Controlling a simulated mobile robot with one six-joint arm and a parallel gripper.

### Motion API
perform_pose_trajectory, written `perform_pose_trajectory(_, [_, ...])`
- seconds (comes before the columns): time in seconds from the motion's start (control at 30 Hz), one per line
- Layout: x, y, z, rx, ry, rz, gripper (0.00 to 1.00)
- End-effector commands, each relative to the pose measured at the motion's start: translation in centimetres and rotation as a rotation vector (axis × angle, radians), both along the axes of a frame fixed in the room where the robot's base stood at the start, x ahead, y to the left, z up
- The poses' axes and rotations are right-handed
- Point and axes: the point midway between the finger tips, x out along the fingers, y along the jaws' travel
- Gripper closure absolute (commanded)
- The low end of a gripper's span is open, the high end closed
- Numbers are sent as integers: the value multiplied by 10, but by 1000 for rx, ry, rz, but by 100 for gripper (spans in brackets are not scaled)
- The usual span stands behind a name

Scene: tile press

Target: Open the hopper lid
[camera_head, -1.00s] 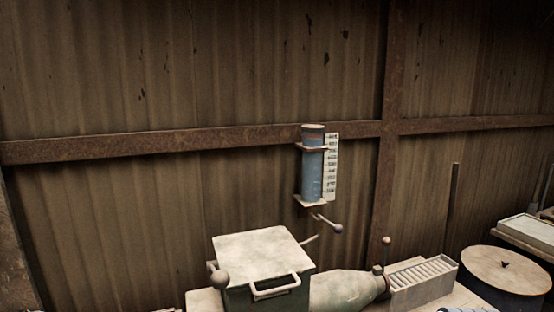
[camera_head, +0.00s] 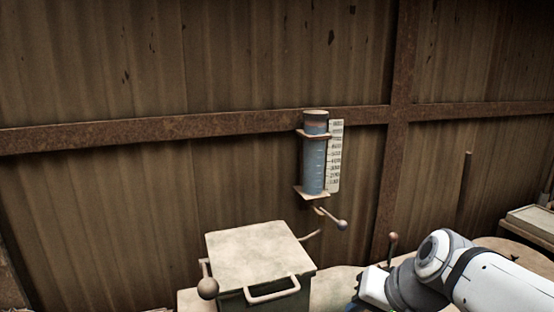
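The hopper (camera_head: 232,299) is a dark green box at the bottom centre of the view. Its pale, worn lid (camera_head: 258,254) lies flat on top and is shut. A light bar handle (camera_head: 272,291) sticks out at the front of the box, just below the lid's edge. A lever with a round knob (camera_head: 208,288) is at the hopper's left side. My arm comes in from the lower right, and my gripper (camera_head: 368,292) is right of the hopper, apart from it. Its fingertips are cut off or too unclear to show whether it is open.
A blue graduated cylinder (camera_head: 314,165) with a scale hangs on the wall behind, with a small ball-ended lever (camera_head: 341,224) below it. A knobbed rod (camera_head: 392,240) stands near my arm. A pale tray (camera_head: 535,228) is at the far right. The space above the lid is clear.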

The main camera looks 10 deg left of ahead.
Motion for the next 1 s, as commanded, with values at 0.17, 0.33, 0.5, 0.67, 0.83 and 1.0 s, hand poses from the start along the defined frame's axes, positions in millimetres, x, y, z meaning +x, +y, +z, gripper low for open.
perform_pose_trajectory(0.17, [67,88,68,369,-68,-54,68])
perform_pose_trajectory(0.33, [118,153,132,693,-88,-133,68])
perform_pose_trajectory(0.5, [151,193,176,922,-74,-208,68])
perform_pose_trajectory(0.67, [165,210,195,1027,-57,-250,68])
perform_pose_trajectory(0.83, [175,222,198,1050,-51,-260,68])
perform_pose_trajectory(1.0, [191,245,195,1049,-49,-259,68])
